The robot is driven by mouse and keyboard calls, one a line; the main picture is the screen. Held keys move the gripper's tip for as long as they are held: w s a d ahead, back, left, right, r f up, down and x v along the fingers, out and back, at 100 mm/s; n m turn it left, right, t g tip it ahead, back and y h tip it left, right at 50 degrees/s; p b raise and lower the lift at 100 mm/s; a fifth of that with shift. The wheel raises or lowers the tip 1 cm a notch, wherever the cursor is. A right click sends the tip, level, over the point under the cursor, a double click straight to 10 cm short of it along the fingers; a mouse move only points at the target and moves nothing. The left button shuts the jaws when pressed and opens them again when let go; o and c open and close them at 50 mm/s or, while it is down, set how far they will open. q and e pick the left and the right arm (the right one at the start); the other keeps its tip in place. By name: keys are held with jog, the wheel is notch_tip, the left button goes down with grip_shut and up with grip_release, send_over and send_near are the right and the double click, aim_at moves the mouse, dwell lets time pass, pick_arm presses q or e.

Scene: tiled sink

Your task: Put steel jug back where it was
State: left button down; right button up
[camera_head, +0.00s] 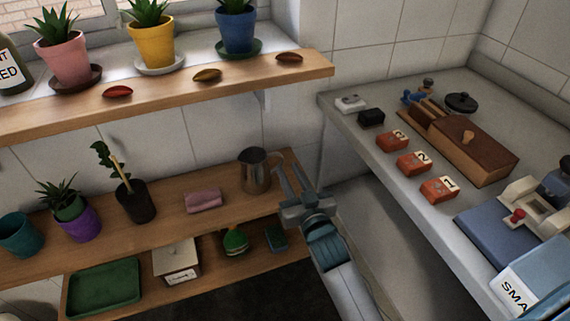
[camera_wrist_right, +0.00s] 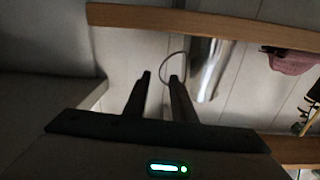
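The steel jug (camera_head: 256,172) stands upright on the wooden shelf (camera_head: 165,223) under the window ledge, near the shelf's right end. My right gripper (camera_head: 289,170) is just right of it, with its two fingers apart and pointing toward the jug's handle side. In the right wrist view the jug (camera_wrist_right: 208,68) shows beyond the fingertips (camera_wrist_right: 160,76), and its thin loop handle (camera_wrist_right: 164,56) appears partly between and behind them. I cannot tell whether a finger touches the handle. Nothing is clearly gripped. My left gripper is not in view.
The upper ledge (camera_head: 190,92) with several pots overhangs behind. The grey counter (camera_head: 372,150) at right holds orange number blocks (camera_head: 414,162) and a wooden box (camera_head: 465,145).

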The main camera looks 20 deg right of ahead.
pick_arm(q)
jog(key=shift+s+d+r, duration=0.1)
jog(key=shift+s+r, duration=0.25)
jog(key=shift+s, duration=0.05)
pick_arm(e)
jog(key=s, duration=0.6)
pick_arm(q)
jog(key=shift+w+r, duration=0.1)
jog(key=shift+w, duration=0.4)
pick_arm(e)
jog(key=shift+s, duration=0.1)
jog(key=shift+f, duration=0.1)
jog(key=s+f+n+g, duration=0.1)
jog(key=s+f+g, duration=0.4)
jog(key=f, duration=0.9)
jog(key=s+f+g, duration=0.4)
jog(key=s+f, duration=0.2)
jog(key=f, duration=0.8)
jog(key=s+f+n+g, duration=0.1)
jog(key=s+f+g, duration=0.5)
jog(key=s+f, duration=0.8)
jog(key=s, duration=0.4)
jog(key=shift+d+f+n, duration=0.25)
jog(key=shift+d+n, duration=0.05)
jog(key=shift+d, duration=0.1)
